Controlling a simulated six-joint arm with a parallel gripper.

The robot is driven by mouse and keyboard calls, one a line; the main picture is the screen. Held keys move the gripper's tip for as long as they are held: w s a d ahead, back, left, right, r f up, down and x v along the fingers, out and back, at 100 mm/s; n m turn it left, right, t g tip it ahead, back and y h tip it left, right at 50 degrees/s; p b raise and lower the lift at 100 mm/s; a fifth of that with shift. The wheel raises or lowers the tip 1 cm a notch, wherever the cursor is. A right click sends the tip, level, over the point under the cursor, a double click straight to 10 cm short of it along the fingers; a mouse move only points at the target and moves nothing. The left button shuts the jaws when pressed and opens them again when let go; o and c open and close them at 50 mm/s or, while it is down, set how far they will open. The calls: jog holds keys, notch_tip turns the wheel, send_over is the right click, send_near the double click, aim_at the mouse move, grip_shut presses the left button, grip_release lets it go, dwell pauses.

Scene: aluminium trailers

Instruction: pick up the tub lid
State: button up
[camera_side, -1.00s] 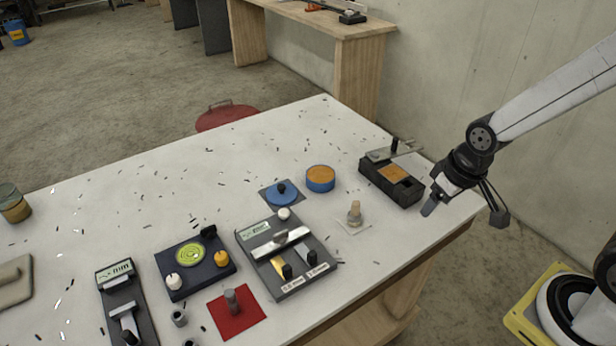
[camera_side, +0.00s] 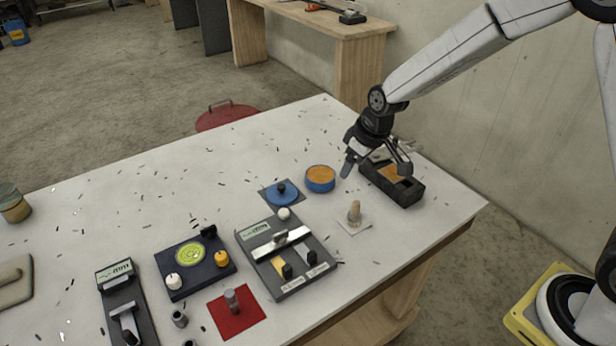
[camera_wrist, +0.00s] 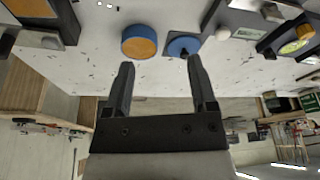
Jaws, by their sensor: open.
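The tub lid (camera_side: 282,194) is a blue disc with a dark knob, lying on a dark square mat (camera_side: 267,203). Left of my fingers' right tip, it also shows near the top of the wrist view (camera_wrist: 183,47). The tub (camera_side: 320,184), blue with an orange top face, stands just right of the lid in the side view; the wrist view shows it too (camera_wrist: 138,46). My gripper (camera_side: 376,168) is open and empty, above the table to the right of the tub and lid. In the wrist view its two fingers (camera_wrist: 161,62) are apart with nothing between them.
A dark box with an orange patch (camera_side: 408,190) sits below and right of my gripper. A small peg on a pale plate (camera_side: 354,221) stands in front of the tub. A grey panel with knobs (camera_side: 262,238) lies near the lid. Small dark shavings are scattered on the table.

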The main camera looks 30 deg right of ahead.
aim_at(282, 186)
jog(key=w+a+f+n, duration=0.1)
jog(key=w+a+f, duration=0.2)
jog(key=w, duration=0.3)
jog(key=w+a+f+n+y, duration=0.1)
jog(key=w+a+f+n, duration=0.1)
jog(key=w, duration=0.5)
jog(key=a+f, duration=0.1)
jog(key=a, duration=0.1)
jog(key=shift+w+a+t+y, duration=0.2)
jog(key=shift+a+t+y, duration=0.1)
jog(key=shift+f, duration=0.1)
jog(key=shift+x, duration=1.2)
jog(key=shift+f, duration=0.1)
jog(key=shift+s+x, duration=0.2)
jog(key=shift+x, duration=2.35)
grip_shut()
